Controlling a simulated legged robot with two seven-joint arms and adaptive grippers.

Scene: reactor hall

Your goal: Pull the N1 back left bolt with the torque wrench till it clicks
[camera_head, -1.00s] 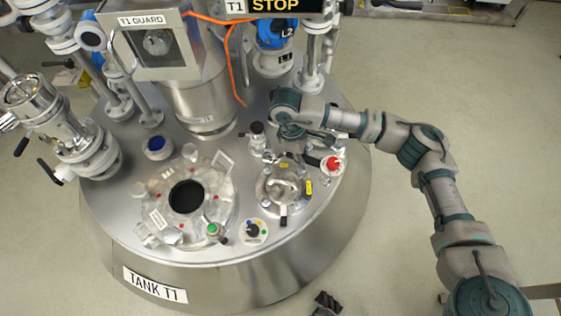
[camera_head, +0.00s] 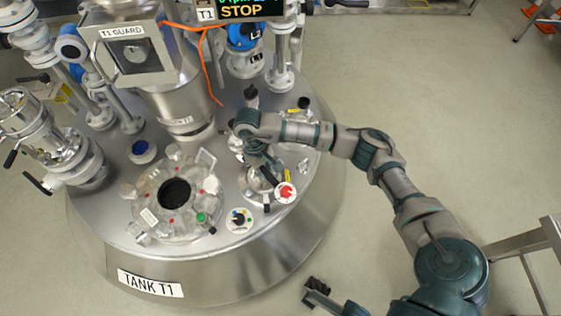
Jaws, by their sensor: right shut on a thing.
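My right gripper (camera_head: 260,160) points down over the small N1 flange (camera_head: 258,188), right of the open round port. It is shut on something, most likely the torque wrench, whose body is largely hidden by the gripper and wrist. A red-and-white round piece (camera_head: 286,191) sits at the flange's lower right, close to the gripper; I cannot tell whether it belongs to the wrench. The back left bolt is hidden behind the gripper. A dark ridged gripper part (camera_head: 318,287), probably my left gripper, shows at the bottom edge; its fingers are not clear.
The open port (camera_head: 174,192) with a green knob (camera_head: 202,217) is left of the flange. A dial (camera_head: 239,219) stands in front. The T1 guard (camera_head: 128,55), an orange cable (camera_head: 207,75) and black-topped fittings (camera_head: 252,93) stand behind. Pipes and valves crowd the left.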

